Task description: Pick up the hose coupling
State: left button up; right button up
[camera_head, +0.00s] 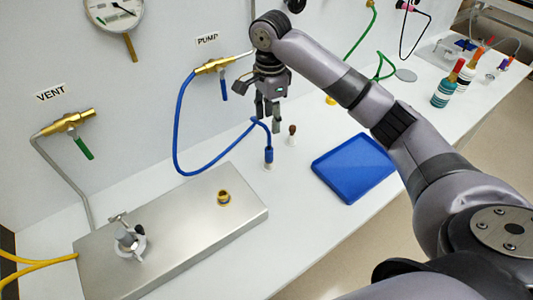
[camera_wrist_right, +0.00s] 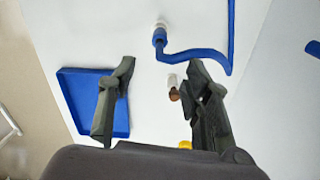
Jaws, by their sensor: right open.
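The hose coupling (camera_head: 268,156) is the blue end piece of the blue hose (camera_head: 178,130). It stands upright on the white bench, and the hose runs from it up to the PUMP valve. In the right wrist view the coupling (camera_wrist_right: 159,37) shows beyond the fingertips, near the top middle, with a pale lower end. My right gripper (camera_head: 268,117) is open and empty, pointing down above and behind the coupling in the head view. Its two fingers (camera_wrist_right: 161,64) are spread wide in the wrist view. My left gripper is not in view.
A small brown-topped vial (camera_head: 292,136) stands close right of the coupling. A blue tray (camera_head: 355,168) lies further right. A metal plate (camera_head: 185,240) with a brass port (camera_head: 223,198) and a clamp fitting (camera_head: 129,241) is at front left. The PUMP valve (camera_head: 218,65) sits on the wall.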

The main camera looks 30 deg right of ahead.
aim_at(270, 145)
jog(key=f, duration=0.3)
jog(key=f+p, duration=0.1)
jog(key=f, duration=0.1)
jog(key=shift+s+f, duration=0.25)
jog(key=shift+f, duration=0.05)
notch_tip(270, 145, down, 3)
jog(key=shift+w+r, duration=0.15)
jog(key=shift+f, duration=0.55)
jog(key=shift+f+p, duration=0.3)
jog(key=shift+p, duration=0.15)
notch_tip(270, 145, down, 4)
jog(key=shift+r+p, duration=0.15)
jog(key=shift+p, duration=0.35)
jog(key=shift+f, duration=0.4)
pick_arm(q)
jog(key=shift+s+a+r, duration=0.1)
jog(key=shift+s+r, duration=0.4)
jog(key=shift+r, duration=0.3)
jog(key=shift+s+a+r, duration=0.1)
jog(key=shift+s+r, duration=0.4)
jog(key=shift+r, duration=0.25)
pick_arm(e)
grip_shut()
